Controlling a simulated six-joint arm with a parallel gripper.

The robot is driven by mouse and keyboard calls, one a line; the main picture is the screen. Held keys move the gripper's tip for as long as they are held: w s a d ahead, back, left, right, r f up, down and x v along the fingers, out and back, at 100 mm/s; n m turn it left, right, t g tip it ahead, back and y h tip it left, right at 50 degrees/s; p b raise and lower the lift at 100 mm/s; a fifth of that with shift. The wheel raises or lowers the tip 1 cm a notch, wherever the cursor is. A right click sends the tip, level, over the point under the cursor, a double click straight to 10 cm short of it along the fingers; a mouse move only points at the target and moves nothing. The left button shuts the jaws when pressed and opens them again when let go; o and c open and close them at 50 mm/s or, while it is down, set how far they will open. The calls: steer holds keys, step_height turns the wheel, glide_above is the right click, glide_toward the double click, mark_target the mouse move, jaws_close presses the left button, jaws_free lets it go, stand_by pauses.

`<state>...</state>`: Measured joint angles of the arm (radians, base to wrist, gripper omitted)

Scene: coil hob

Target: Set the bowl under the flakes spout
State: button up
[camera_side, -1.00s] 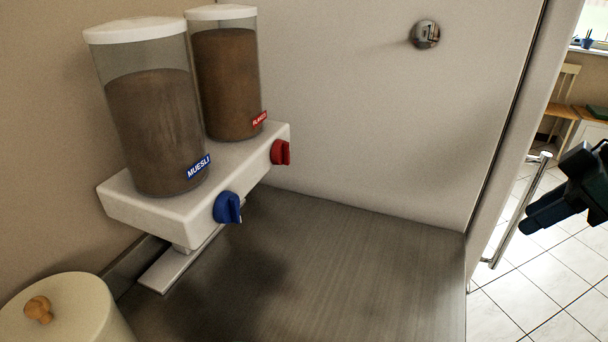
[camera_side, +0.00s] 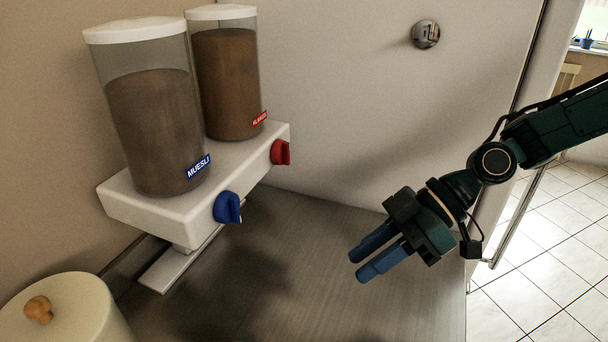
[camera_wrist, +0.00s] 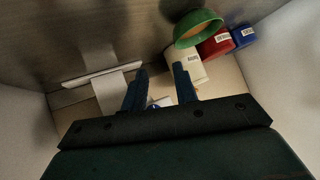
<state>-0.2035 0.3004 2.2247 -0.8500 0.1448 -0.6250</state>
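The green bowl (camera_wrist: 197,28) shows at the top of the wrist view, beyond my right finger and beside several labelled boxes; it is outside the side view. My gripper (camera_side: 361,266) is above the right part of the metal counter, fingers pointing down and left. Its two fingers are apart and empty, also in the wrist view (camera_wrist: 160,69). The flakes dispenser (camera_side: 226,85) is the rear clear container, with a red label and a red knob (camera_side: 280,152). Its spout is hidden under the white housing (camera_side: 150,213).
The muesli dispenser (camera_side: 150,130) with its blue knob (camera_side: 228,208) stands in front of the flakes one. A cream canister (camera_side: 75,308) is at the lower left. Red (camera_wrist: 215,43) and blue (camera_wrist: 243,36) boxes stand near the bowl. The counter's middle (camera_side: 310,235) is clear.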

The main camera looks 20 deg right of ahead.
steer(key=a+f+n+g+y, duration=0.1)
steer(key=a+f+y, duration=0.2)
steer(key=a, duration=0.4)
steer(key=shift+w+f+y, duration=0.3)
steer(key=shift+w+f, duration=0.05)
steer(key=shift+f, duration=0.25)
steer(key=shift+x, duration=4.3)
steer(key=shift+s+a+f, duration=0.1)
steer(key=shift+x, duration=2.5)
steer(key=shift+s, duration=0.1)
steer(key=shift+c, duration=0.4)
jaws_close()
